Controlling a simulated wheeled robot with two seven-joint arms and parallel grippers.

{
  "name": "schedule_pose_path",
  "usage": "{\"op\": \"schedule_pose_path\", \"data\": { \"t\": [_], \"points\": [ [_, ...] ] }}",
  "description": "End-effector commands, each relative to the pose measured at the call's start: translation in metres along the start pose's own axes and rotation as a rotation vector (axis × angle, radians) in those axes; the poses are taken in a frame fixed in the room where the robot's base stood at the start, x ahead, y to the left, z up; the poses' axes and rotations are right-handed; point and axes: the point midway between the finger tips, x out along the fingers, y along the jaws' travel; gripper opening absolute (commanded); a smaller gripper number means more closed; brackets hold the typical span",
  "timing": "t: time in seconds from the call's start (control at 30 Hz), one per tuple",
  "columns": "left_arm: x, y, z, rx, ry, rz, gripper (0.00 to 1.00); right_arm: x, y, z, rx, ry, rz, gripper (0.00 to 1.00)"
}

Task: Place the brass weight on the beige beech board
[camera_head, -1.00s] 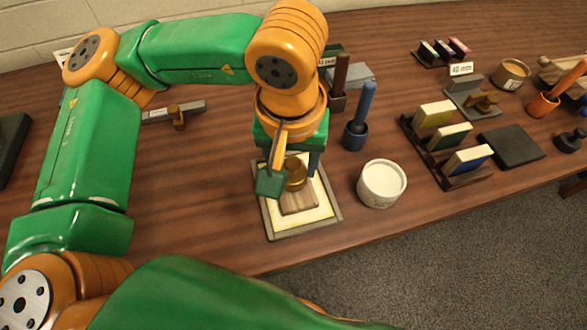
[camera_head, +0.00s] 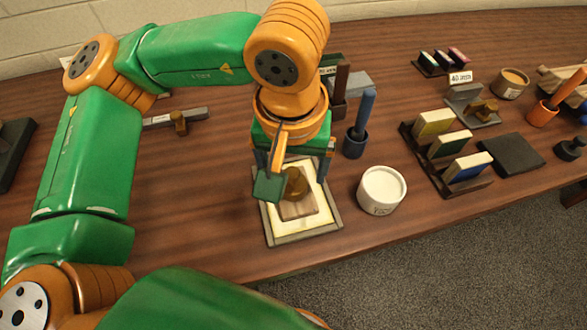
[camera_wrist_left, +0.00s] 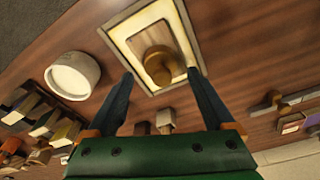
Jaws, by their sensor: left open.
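The brass weight (camera_head: 297,184), a rounded knob shape, stands on the small beige beech board (camera_head: 299,209). The board lies on the pale cream middle of a grey-rimmed tray (camera_head: 336,217). In the left wrist view the weight (camera_wrist_left: 158,68) shows over the board (camera_wrist_left: 148,38). My left gripper (camera_head: 298,178) is open above the tray. Its two fingers stand on either side of the weight, with a gap visible on both sides in the wrist view (camera_wrist_left: 161,75). Part of the weight is hidden by the near finger in the head view. My right gripper is not in view.
A white tub (camera_head: 381,190) stands just right of the tray. A black slab (camera_head: 511,150) lies farther right.

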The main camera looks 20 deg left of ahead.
Motion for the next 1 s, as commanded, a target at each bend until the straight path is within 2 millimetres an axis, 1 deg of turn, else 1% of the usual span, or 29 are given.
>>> {"op": "schedule_pose_path", "data": {
  "t": [0.03, 0.2, 0.3, 0.37, 0.5, 1.0],
  "points": [
    [-0.015, 0.001, -0.001, 0.001, 0.004, 0.004, 0.86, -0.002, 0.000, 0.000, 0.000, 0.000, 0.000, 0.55],
    [-0.066, 0.001, -0.001, 0.000, 0.004, 0.003, 0.86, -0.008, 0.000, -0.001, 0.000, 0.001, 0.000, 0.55],
    [-0.089, 0.000, -0.001, 0.001, 0.004, 0.000, 0.86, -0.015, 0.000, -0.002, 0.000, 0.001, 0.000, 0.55],
    [-0.097, 0.000, -0.001, 0.001, 0.004, 0.000, 0.86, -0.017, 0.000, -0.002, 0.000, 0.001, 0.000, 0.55],
    [-0.103, 0.000, 0.000, 0.002, 0.001, 0.000, 0.86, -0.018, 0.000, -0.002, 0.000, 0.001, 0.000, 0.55],
    [-0.102, 0.000, 0.000, 0.002, 0.000, 0.000, 0.86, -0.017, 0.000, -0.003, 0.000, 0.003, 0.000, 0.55]
  ]
}}
